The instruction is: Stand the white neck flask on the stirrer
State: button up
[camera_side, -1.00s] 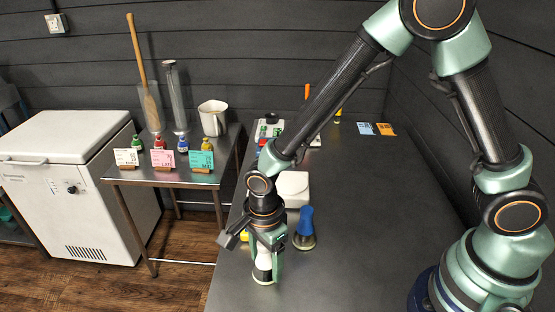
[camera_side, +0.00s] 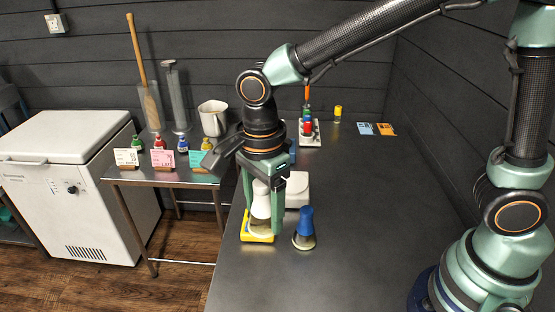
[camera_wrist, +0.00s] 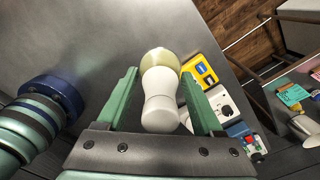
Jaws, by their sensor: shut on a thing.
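The white neck flask (camera_side: 261,203) is upright between the green fingers of my gripper (camera_side: 262,216). My gripper is shut on its white neck, and the flask appears held above the table. Its pale, rounded glass body (camera_wrist: 160,58) shows in the wrist view beyond the neck. The stirrer, a white box (camera_side: 296,187), stands behind and to the right of the flask in the side view, partly hidden by my gripper. In the wrist view the stirrer (camera_wrist: 222,104) lies right of the flask, with a round mark on top.
A blue-necked flask (camera_side: 304,228) stands to the right of my gripper. A rack with coloured vials (camera_side: 309,136) and a yellow vial (camera_side: 338,113) are farther back.

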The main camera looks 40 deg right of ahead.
notch_tip(320, 180, up, 5)
jog(key=shift+w+r, duration=0.1)
jog(key=w+d+f+m, duration=0.2)
jog(key=w+d+f, duration=0.2)
jog(key=w+d, duration=0.45)
jog(key=w+d+f+m, duration=0.3)
jog(key=w+d+f, duration=0.15)
jog(key=d, duration=0.75)
jog(key=shift+w+f, duration=0.25)
jog(key=shift+f, duration=1.05)
jog(key=shift+w+f, duration=0.2)
jog(key=shift+f, duration=1.1)
jog(key=shift+f, duration=0.6)
jog(key=o, duration=1.3)
jog(key=shift+c, duration=0.2)
